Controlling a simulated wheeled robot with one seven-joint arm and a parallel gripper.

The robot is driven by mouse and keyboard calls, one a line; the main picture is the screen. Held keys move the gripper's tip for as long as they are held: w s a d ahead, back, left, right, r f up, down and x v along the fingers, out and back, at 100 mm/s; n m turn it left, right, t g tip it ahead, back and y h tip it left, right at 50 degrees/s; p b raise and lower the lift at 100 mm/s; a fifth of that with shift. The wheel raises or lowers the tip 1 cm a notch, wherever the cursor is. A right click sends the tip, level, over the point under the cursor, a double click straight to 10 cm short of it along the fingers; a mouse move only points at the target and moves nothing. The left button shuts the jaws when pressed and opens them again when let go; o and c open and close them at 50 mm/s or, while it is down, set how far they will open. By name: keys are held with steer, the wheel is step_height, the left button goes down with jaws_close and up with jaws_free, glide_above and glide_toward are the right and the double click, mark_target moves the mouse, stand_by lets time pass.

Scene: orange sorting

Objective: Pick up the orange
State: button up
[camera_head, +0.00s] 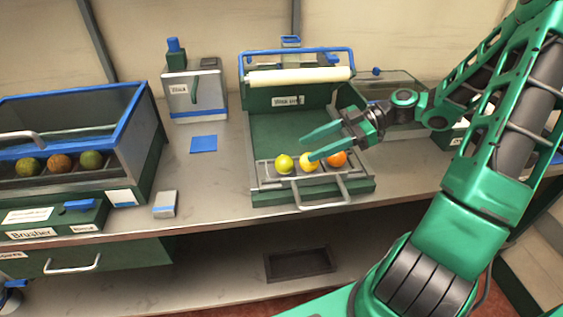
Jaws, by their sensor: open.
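An orange (338,158) sits at the right end of a row of three fruits in the front rack of a green tray machine (262,133) on the counter. My gripper (307,147) reaches in from the right, with two green fingers spread apart and empty. The fingers point left, above and behind the row. The lower finger overlaps the top of the yellow fruit in the picture; I cannot tell whether they touch. The orange lies below the gripper's wrist end in the picture.
A clear-walled box (148,130) labelled Brusher stands at the left with three darker fruits in it. A metal handle (322,193) sticks out in front of the tray. A roller (298,76) is behind it. A small grey box (165,204) stands on the counter, left of the machine.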

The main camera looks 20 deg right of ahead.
mark_target(291, 158)
steer(key=shift+x, duration=3.65)
steer(key=shift+s+f, duration=0.1)
steer(key=shift+s, duration=0.05)
steer(key=c, duration=0.7)
